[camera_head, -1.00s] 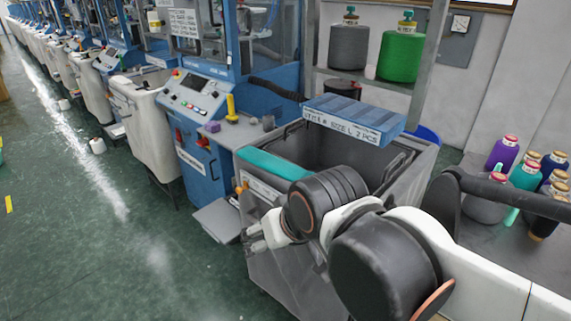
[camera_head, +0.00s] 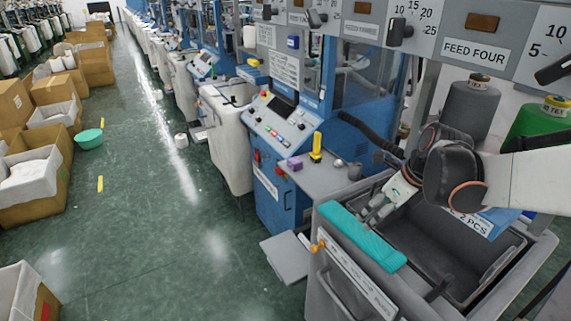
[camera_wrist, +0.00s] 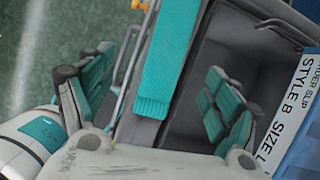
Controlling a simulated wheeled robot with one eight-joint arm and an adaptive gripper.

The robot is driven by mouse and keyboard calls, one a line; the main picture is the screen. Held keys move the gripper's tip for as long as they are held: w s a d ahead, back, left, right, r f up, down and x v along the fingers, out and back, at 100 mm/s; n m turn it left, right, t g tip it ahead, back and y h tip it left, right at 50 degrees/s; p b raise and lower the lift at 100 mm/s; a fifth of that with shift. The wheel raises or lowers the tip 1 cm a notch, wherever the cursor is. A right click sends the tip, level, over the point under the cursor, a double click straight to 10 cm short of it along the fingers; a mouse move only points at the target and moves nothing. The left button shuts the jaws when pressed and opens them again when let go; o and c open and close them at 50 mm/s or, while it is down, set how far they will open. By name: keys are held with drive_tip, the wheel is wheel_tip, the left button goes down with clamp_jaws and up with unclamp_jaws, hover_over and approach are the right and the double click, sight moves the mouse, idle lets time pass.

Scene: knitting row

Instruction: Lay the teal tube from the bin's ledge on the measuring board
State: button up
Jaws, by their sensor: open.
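The teal tube (camera_head: 360,238) lies flat along the near left ledge of the grey bin (camera_head: 325,285). It is folded and ribbed at one end. My gripper (camera_head: 372,214) is above the bin, just behind the tube, with its fingers pointing down to the left. In the wrist view the tube (camera_wrist: 168,55) runs between the two spread, teal-padded fingers, which hold nothing. I cannot tell whether any finger touches the tube. I cannot make out a measuring board in these frames.
A blue box with a style label (camera_wrist: 293,110) sits at the bin's far side. A machine with a control panel (camera_head: 281,124) and a yellow tool (camera_head: 316,147) stand beyond the bin. Large dial panels (camera_head: 475,48) hang at upper right.

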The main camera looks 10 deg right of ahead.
drive_tip(key=d, duration=0.1)
drive_tip(key=b, duration=0.3)
hover_over(363, 234)
drive_tip(key=s, duration=0.2)
drive_tip(key=shift+m, duration=0.4)
drive_tip(key=f, duration=0.8)
drive_tip(key=shift+s+d, duration=0.2)
drive_tip(key=shift+d, duration=0.15)
drive_tip(key=shift+d+b+x, duration=0.1)
drive_tip(key=shift+b+x, duration=0.55)
drive_tip(key=shift+x, duration=0.65)
drive_tip(key=shift+d+b+x, duration=0.15)
drive_tip(key=shift+b+x, duration=0.5)
drive_tip(key=shift+x, duration=0.65)
drive_tip(key=c, duration=1)
